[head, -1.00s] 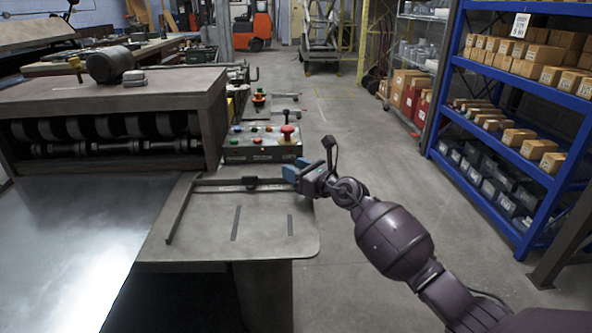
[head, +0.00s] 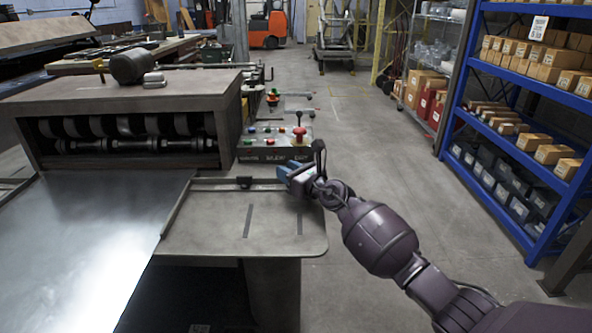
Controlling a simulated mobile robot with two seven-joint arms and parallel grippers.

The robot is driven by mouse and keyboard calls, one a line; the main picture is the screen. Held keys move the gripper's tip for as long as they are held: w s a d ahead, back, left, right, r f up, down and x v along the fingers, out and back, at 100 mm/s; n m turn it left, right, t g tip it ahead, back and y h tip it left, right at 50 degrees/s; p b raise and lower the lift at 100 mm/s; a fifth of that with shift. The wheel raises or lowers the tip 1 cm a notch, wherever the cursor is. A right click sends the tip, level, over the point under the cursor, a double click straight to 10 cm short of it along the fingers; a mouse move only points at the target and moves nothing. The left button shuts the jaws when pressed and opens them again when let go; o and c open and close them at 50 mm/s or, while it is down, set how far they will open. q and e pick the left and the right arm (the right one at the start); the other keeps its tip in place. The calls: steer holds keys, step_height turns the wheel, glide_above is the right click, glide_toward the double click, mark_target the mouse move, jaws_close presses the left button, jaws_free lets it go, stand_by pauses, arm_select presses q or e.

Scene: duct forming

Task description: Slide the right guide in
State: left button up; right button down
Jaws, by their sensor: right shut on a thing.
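The right guide is a thin dark bar (head: 176,208) lying on the right wing of the machine's table (head: 271,243). It runs along the right edge of the shiny metal sheet (head: 110,245); at its near end it looks close against that edge, but I cannot tell if they touch. A cross rod with a small black block (head: 244,182) runs right from the guide's far end. My right gripper (head: 287,172) is shut at the right end of this rod; its blue fingers hide what they hold. My left gripper is not in view.
A control panel (head: 272,146) with coloured buttons and a red knob stands just behind my right gripper. The roller housing (head: 128,100) is at the sheet's far end. Blue shelves (head: 480,158) with boxes stand at the right, with open floor between.

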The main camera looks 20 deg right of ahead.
steer(key=shift+a, duration=0.25)
steer(key=c, duration=1.3)
jaws_free()
steer(key=o, duration=0.3)
steer(key=shift+a, duration=0.15)
steer(key=shift+o, duration=0.2)
steer(key=shift+d, duration=0.2)
steer(key=shift+s+d, duration=0.1)
steer(key=shift+s, duration=0.05)
steer(key=p+v, duration=0.2)
steer(key=v, duration=0.6)
steer(key=shift+s+r, duration=0.15)
steer(key=shift+s, duration=0.1)
steer(key=shift+s+d+p, duration=0.3)
steer(key=shift+s+d, duration=0.1)
steer(key=shift+s, duration=0.4)
